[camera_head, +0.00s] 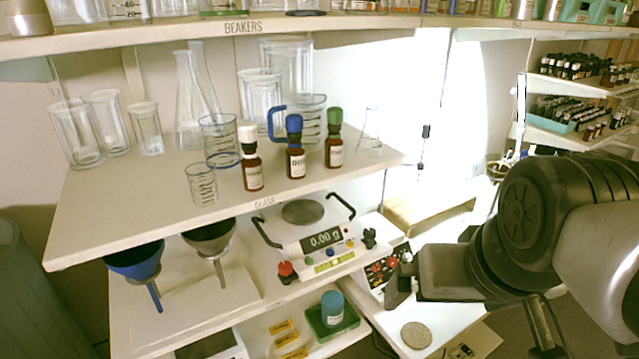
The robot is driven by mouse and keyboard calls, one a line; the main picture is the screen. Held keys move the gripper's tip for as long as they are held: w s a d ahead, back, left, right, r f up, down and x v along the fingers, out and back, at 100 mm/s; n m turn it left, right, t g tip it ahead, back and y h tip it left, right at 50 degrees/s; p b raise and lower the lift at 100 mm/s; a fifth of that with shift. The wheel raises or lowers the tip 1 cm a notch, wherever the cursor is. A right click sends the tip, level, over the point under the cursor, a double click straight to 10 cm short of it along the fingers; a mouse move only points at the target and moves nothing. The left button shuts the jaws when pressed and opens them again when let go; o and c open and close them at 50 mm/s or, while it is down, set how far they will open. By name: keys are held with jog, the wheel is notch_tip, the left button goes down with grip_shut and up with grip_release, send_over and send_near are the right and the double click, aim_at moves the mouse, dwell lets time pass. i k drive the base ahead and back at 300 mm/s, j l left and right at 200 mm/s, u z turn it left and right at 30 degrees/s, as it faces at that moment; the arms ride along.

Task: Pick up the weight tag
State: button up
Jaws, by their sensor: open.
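I cannot tell for certain which thing is the weight tag; no label naming it can be read. A flat round beige disc (416,335) lies on the white surface at the lower middle right. My gripper (402,275) is open, above and slightly left of the disc and apart from it. No object shows between its fingers. Just left of it is a panel with red and dark parts (378,275), partly hidden by the gripper. A balance (325,240) reading 0.00 g stands on the middle shelf, with a round grey pan and black side handles.
Three brown bottles with white, blue and green caps (335,140) stand near the front edge of the glass shelf (110,215), among clear glassware. Funnels (135,262) hang at lower left. A blue-lidded jar (332,308) and yellow pieces (286,338) sit below the balance.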

aim_at(274, 330)
jog(key=u, duration=0.9)
jog(key=i+j+z, duration=0.15)
jog(key=j+z, duration=0.1)
jog(key=j, duration=0.15)
jog(key=i, duration=0.45)
jog(key=k, duration=0.3)
jog(key=k+z, duration=0.2)
jog(key=z, duration=0.3)
jog(key=k+l+z, duration=0.1)
jog(key=z, duration=0.35)
jog(key=k+j+z, duration=0.1)
jog(key=j+z, duration=0.3)
jog(key=k+j+z, duration=0.1)
jog(key=j+z, duration=0.3)
jog(key=k+j, duration=0.1)
jog(key=j, duration=0.1)
